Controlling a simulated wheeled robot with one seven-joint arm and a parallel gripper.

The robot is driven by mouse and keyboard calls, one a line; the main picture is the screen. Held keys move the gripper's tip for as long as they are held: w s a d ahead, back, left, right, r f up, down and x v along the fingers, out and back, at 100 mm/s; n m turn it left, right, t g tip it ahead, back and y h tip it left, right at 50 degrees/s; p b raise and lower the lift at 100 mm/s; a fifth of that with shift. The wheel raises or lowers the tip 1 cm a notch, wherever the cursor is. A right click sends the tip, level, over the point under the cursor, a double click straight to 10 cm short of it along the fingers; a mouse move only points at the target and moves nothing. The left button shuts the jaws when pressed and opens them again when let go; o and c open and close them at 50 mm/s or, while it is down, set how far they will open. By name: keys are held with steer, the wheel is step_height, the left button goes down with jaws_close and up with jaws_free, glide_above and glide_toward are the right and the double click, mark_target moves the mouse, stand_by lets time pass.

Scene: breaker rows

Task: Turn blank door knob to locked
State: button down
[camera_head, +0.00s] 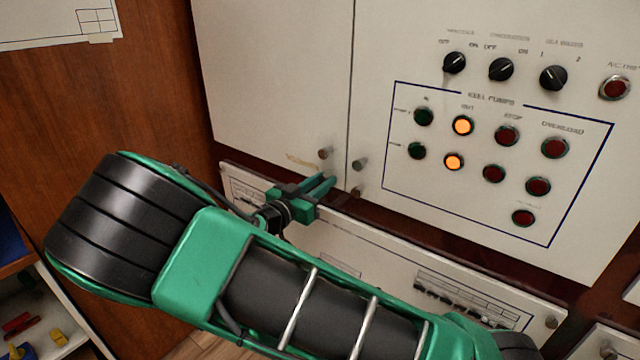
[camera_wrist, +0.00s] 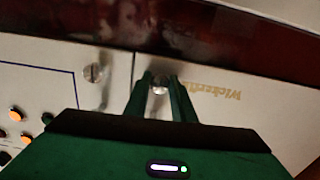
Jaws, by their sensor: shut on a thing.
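The blank door (camera_head: 275,70) is the plain pale left door. Its knob (camera_wrist: 159,86) is a small round metal knob, seen in the wrist view between my two green fingers near the door's edge. My gripper (camera_head: 328,183) is shut on this knob; it also shows in the wrist view (camera_wrist: 160,82). In the head view my fingers hide the knob. In the wrist view the fingers cover its sides, and its turned angle is not clear.
The right door (camera_head: 375,215) carries dark switches, lit orange lamps (camera_head: 463,126) and red buttons. Its slotted metal knob (camera_wrist: 94,73) sits close beside my fingers. Another metal fitting (camera_head: 324,153) stands just above them. A lower panel (camera_head: 330,245) runs beneath the doors.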

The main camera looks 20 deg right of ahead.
steer(key=shift+w+a+n, duration=0.1)
steer(key=shift+n, duration=0.2)
steer(key=c, duration=2.5)
jaws_free()
steer(key=n, duration=0.4)
steer(key=shift+a+n, duration=0.1)
steer(key=shift+n, duration=0.3)
steer(key=shift+c, duration=0.2)
steer(key=n, duration=0.5)
steer(key=shift+n, duration=0.3)
jaws_close()
steer(key=n, duration=0.3)
steer(key=shift+n, duration=1.8)
steer(key=shift+f, duration=0.1)
steer(key=o, duration=0.7)
jaws_free()
steer(key=shift+o, duration=0.2)
